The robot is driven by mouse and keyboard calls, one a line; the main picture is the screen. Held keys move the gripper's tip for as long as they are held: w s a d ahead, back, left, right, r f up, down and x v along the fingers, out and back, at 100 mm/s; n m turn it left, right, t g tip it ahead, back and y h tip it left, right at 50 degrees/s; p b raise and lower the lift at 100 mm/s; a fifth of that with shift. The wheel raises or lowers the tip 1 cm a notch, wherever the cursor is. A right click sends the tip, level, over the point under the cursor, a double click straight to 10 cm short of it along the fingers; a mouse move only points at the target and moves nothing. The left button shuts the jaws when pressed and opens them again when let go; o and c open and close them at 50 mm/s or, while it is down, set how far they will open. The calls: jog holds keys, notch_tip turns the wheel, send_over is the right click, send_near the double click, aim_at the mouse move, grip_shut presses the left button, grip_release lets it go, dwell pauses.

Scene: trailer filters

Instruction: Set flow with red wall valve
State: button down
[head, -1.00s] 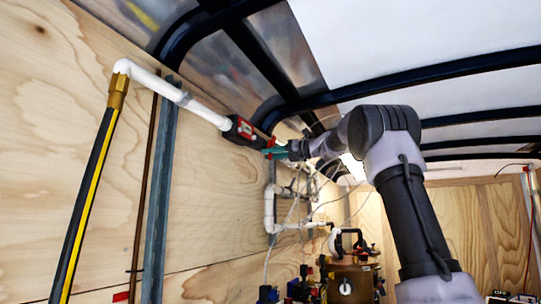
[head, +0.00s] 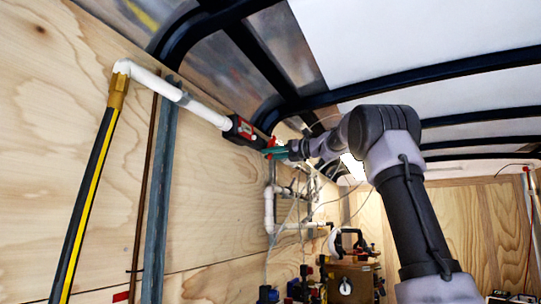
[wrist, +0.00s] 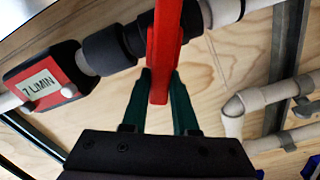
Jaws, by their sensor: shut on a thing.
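The red wall valve handle (wrist: 164,50) runs down the middle of the wrist view, on a white pipe along the plywood wall. My gripper (wrist: 160,98) has green fingers, shut on the lower end of the red handle. In the head view my gripper (head: 275,153) is at the valve, just right of the flow meter. The flow meter (wrist: 45,82) is a red and black box left of the valve, and its display reads 7 L/MIN. It also shows in the head view (head: 240,131). The valve body is mostly hidden in the head view.
A white pipe (head: 205,113) leads left to a black and yellow hose (head: 87,200). White pipe bends (wrist: 238,108) lie right of my fingers. Dark roof ribs (head: 330,97) pass close above my arm.

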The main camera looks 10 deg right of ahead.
dwell(0.3)
jog(key=shift+w+d+f+n, duration=0.1)
jog(key=shift+w+d+n, duration=0.1)
jog(key=shift+n, duration=0.3)
jog(key=c, duration=0.7)
grip_release()
jog(key=v, duration=1)
jog(key=shift+s+d, duration=0.25)
jog(key=shift+d, duration=0.05)
